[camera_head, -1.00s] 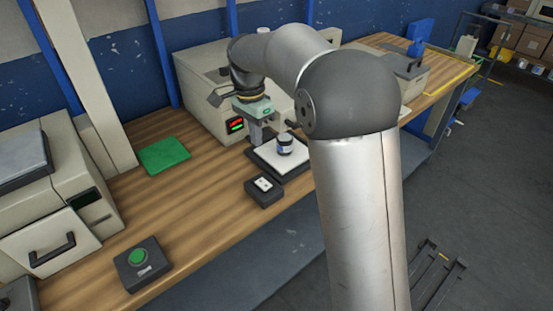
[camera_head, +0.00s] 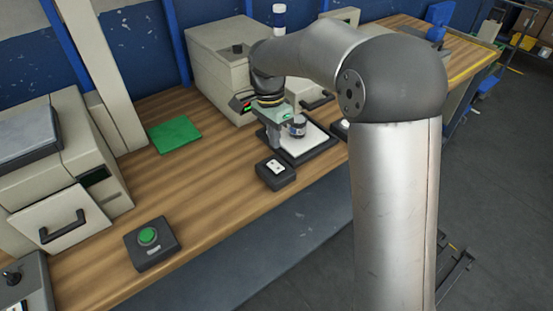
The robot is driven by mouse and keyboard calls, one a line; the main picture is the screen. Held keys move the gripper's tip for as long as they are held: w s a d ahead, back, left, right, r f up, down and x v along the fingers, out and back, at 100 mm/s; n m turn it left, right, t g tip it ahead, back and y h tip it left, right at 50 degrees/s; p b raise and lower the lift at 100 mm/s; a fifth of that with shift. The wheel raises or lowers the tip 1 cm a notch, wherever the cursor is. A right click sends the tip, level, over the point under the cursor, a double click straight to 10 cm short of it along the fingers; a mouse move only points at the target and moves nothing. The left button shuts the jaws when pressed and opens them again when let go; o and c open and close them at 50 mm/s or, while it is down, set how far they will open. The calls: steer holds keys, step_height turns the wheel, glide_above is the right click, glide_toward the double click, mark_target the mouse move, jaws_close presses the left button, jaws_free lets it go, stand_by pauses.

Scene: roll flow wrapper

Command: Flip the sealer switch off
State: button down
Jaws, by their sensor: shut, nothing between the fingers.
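A small dark box with a white switch plate (camera_head: 275,167) sits near the front edge of the bench. It looks like the switch, but I cannot read a label or tell its position. My gripper (camera_head: 274,146) is shut and empty, pointing down just behind this box, with a visible gap in the picture.
A dark-lidded jar (camera_head: 298,129) stands on a white-topped black plate (camera_head: 318,139) right beside my gripper. A green pad (camera_head: 174,135) lies to the left. A green button box (camera_head: 149,243) is at the front left. The wooden bench between them is clear.

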mark_target(277, 169)
steer(key=f, duration=0.5)
steer(key=s+f+p, duration=0.1)
steer(key=f, duration=0.1)
steer(key=shift+d+f, duration=0.25)
steer(key=shift+f, duration=0.1)
